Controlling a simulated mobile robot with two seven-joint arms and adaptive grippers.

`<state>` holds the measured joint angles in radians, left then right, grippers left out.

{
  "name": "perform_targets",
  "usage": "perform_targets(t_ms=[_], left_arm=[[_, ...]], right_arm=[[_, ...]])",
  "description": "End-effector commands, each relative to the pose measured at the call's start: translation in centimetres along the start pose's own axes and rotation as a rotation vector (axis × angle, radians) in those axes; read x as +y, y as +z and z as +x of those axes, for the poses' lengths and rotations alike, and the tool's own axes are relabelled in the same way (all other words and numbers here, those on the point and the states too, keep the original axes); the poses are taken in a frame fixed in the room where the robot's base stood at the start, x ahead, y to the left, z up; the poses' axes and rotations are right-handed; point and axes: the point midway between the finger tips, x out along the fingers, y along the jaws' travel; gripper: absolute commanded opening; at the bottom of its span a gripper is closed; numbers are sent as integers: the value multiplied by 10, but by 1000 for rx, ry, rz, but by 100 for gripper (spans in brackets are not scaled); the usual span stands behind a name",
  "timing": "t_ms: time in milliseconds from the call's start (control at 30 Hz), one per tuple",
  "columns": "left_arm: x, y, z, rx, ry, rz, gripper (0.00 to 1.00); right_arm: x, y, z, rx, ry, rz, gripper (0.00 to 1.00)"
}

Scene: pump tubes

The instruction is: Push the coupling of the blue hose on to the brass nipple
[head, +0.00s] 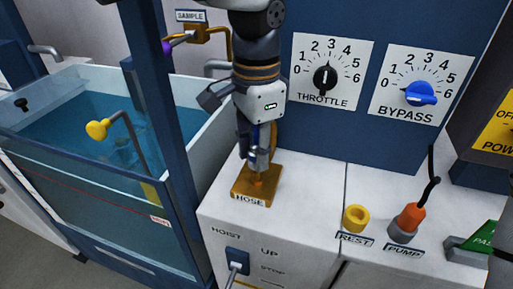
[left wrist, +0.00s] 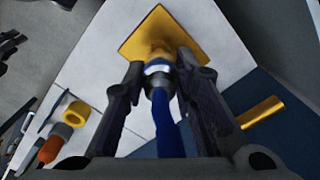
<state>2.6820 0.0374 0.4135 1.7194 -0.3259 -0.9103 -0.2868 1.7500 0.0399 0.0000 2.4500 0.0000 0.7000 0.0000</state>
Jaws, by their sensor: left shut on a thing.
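My left gripper (head: 258,150) points down over the HOSE plate and is shut on the coupling of the blue hose. In the left wrist view the gripper (left wrist: 160,85) has a finger on each side of the grey coupling (left wrist: 157,80), with the blue hose (left wrist: 170,130) running back toward the camera. The brass nipple (left wrist: 158,53) stands on its square brass plate (left wrist: 135,40), directly in line with the coupling. The plate also shows in the head view (head: 243,188). The coupling's end is at the nipple; I cannot tell how far over it sits. My right gripper is not in view.
A yellow REST ring (head: 355,218) and an orange PUMP plug (head: 409,218) stand to the right. The THROTTLE (head: 325,78) and BYPASS (head: 420,93) knobs are on the panel behind. A water tank (head: 90,150) lies left. The HOIST switch (head: 236,262) is in front.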

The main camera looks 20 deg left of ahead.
Motion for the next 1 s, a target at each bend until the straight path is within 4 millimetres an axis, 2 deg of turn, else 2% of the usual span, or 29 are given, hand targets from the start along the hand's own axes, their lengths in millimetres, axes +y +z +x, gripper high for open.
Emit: perform_targets(t_ms=[467,1000], left_arm=[[0,0,0,0,0,0,0],[0,0,14,0,0,0,0]], right_arm=[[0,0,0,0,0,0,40],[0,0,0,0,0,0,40]])
